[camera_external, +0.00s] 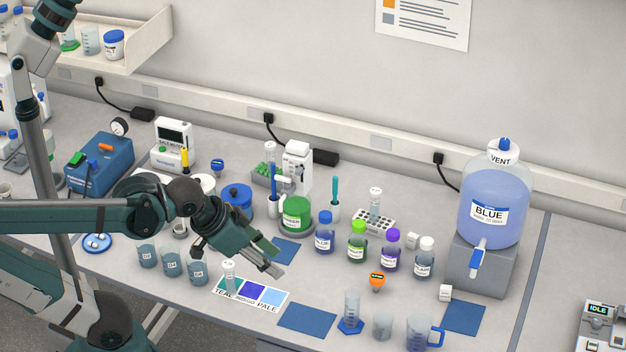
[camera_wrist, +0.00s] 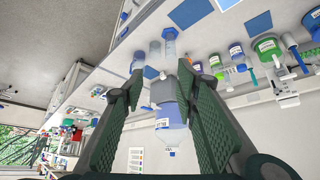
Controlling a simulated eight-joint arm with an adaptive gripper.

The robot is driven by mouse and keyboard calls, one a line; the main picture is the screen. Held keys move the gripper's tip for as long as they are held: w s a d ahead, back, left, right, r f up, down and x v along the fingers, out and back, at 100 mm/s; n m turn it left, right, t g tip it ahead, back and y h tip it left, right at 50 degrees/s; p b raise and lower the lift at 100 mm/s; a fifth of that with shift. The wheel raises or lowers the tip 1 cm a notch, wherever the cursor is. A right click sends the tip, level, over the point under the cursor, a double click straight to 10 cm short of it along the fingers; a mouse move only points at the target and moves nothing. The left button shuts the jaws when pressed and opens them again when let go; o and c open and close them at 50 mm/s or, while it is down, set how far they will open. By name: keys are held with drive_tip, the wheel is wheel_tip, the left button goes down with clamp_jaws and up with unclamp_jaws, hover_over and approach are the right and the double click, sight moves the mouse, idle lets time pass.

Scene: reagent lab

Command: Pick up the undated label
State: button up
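I cannot tell which item is the undated label; no writing in view marks one as such. Two small white blocks could be label pieces: one (camera_external: 445,293) lies in front of the blue tank, and another (camera_external: 412,240) stands near the tube rack. My gripper (camera_external: 268,262) is above the bench, over the area behind the colour card (camera_external: 252,291). In the wrist view my gripper (camera_wrist: 161,80) has its two dark green fingers wide apart, with nothing held between them. The blue tank (camera_wrist: 170,137) shows upside down beyond the gap.
Several beakers (camera_external: 172,265) stand left of the card. Capped bottles (camera_external: 357,243) and a tube rack (camera_external: 374,222) stand to the right. The blue tank (camera_external: 490,210) is on a grey stand. Blue mats (camera_external: 307,319) and glassware (camera_external: 382,326) are near the front edge.

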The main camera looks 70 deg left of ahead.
drive_tip(key=w+a+r+m+g, duration=0.1)
drive_tip(key=w+a+r+m, duration=0.1)
drive_tip(key=w, duration=0.6)
drive_tip(key=w+a+r+m+g, duration=0.1)
drive_tip(key=w+a+r, duration=0.1)
drive_tip(key=w, duration=0.6)
drive_tip(key=m+g+h+b, duration=0.1)
drive_tip(key=m+g, duration=0.3)
drive_tip(key=m, duration=0.4)
hover_over(408, 233)
drive_tip(key=f, duration=3)
drive_tip(key=shift+s+a, duration=0.35)
drive_tip(key=shift+a, duration=0.05)
drive_tip(key=shift+w+a+f, duration=0.1)
drive_tip(key=shift+f, duration=0.25)
drive_tip(key=shift+h, duration=0.3)
drive_tip(key=shift+w+f, duration=0.1)
drive_tip(key=shift+f, duration=1.2)
